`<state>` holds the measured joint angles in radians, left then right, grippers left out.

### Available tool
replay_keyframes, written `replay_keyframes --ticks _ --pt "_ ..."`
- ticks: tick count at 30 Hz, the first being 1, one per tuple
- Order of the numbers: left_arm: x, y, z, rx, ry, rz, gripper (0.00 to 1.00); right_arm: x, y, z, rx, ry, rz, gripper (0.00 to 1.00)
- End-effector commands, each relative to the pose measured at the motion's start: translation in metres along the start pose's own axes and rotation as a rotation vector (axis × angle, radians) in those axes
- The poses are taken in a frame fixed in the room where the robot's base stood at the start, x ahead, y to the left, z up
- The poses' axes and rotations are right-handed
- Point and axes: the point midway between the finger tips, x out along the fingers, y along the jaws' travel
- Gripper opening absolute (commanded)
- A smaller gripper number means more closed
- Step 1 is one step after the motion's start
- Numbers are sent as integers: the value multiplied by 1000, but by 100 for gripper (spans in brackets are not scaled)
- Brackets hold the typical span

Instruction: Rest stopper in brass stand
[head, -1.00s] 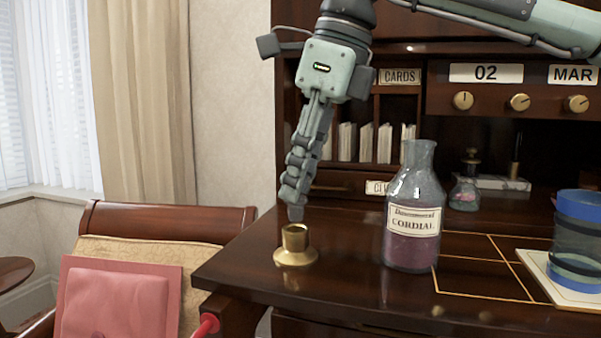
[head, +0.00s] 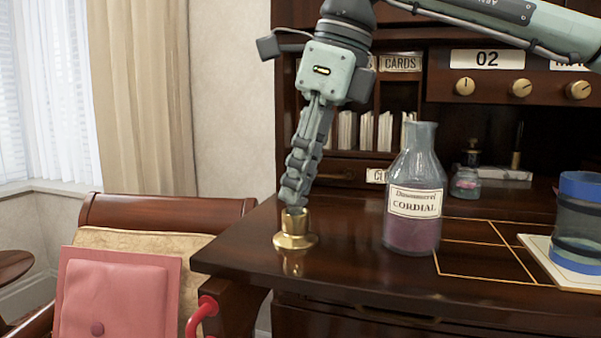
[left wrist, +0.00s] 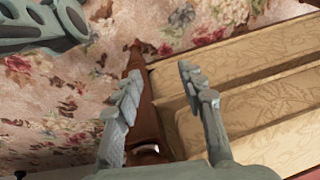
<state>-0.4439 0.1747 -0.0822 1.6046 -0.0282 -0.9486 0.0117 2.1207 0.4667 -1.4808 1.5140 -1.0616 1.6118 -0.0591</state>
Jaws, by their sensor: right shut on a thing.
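The brass stand (head: 295,236), a short tube on a round flared foot, stands upright near the left front of the dark wooden desk. My right gripper (head: 293,206) points down directly over it, with its fingertips at the stand's mouth. It is shut on the stopper, which is mostly hidden by the fingers; I cannot tell how far it sits inside the tube. The glass cordial bottle (head: 414,200) stands right of the stand, with purple liquid and no stopper in its neck. My left gripper (left wrist: 160,72) is open and empty in the left wrist view, above floral carpet and a cushioned seat.
A blue-banded glass (head: 578,225) stands on a pale coaster at the right. A small bottle (head: 465,183) stands farther back. Gold lines mark the desk top (head: 350,235).

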Motion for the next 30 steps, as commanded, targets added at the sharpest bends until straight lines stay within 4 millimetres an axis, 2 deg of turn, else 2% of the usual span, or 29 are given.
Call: replay_keyframes --ticks 8,9,14,24,26,30 --pt "5 1 1 0 0 0 40 7 0 -2 0 0 0 7" --pt "4 1 1 0 0 0 40 6 0 -2 0 0 -1 31" --pt "4 1 1 0 0 0 40 6 0 -2 0 0 0 51" --pt "4 1 1 0 0 0 40 4 0 -2 0 0 0 52" --pt "4 1 1 0 0 0 40 -1 0 -1 0 -2 -1 52" --pt "4 1 1 0 0 0 40 -23 0 -1 0 -3 0 52"
